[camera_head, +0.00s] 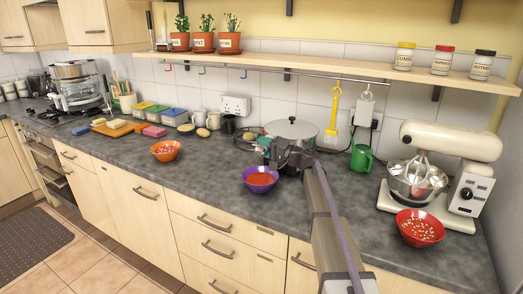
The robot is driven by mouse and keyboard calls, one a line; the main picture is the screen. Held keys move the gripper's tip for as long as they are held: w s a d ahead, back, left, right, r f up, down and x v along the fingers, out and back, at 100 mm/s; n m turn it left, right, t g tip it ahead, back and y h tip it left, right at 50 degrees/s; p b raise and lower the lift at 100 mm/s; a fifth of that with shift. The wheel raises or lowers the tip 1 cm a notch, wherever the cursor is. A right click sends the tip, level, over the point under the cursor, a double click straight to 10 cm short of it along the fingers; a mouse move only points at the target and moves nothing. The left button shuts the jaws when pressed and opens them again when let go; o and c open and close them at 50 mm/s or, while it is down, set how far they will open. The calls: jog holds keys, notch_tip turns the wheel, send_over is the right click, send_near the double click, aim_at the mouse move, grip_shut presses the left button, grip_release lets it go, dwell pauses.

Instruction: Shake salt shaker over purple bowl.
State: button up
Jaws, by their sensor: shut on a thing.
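The purple bowl (260,184) stands on the grey worktop near its front edge, with orange-red food in it. My gripper (266,146) is above and slightly behind the bowl in the picture, close in front of the steel pot. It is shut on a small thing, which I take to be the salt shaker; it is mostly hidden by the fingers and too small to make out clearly. I cannot tell its tilt. My arm reaches in from the lower right.
A large lidded steel pot (291,128) stands just behind my gripper. An orange bowl (165,156) is to the left; a red bowl (419,234) and a cream stand mixer (452,140) are to the right. Worktop between the bowls is clear.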

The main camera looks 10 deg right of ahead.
jog(key=n, duration=0.2)
jog(key=w+d+f+n, duration=0.1)
jog(key=shift+f+n, duration=0.1)
jog(key=shift+n, duration=0.3)
notch_tip(320, 180, up, 3)
jog(key=p, duration=0.3)
jog(key=shift+a+r, duration=0.1)
jog(key=shift+r, duration=0.1)
jog(key=shift+f+b, duration=2.05)
notch_tip(320, 180, up, 4)
jog(key=p, duration=0.4)
notch_tip(320, 180, down, 4)
jog(key=b, duration=0.4)
notch_tip(320, 180, up, 4)
jog(key=p, duration=0.4)
jog(key=shift+r, duration=0.1)
jog(key=shift+f, duration=0.25)
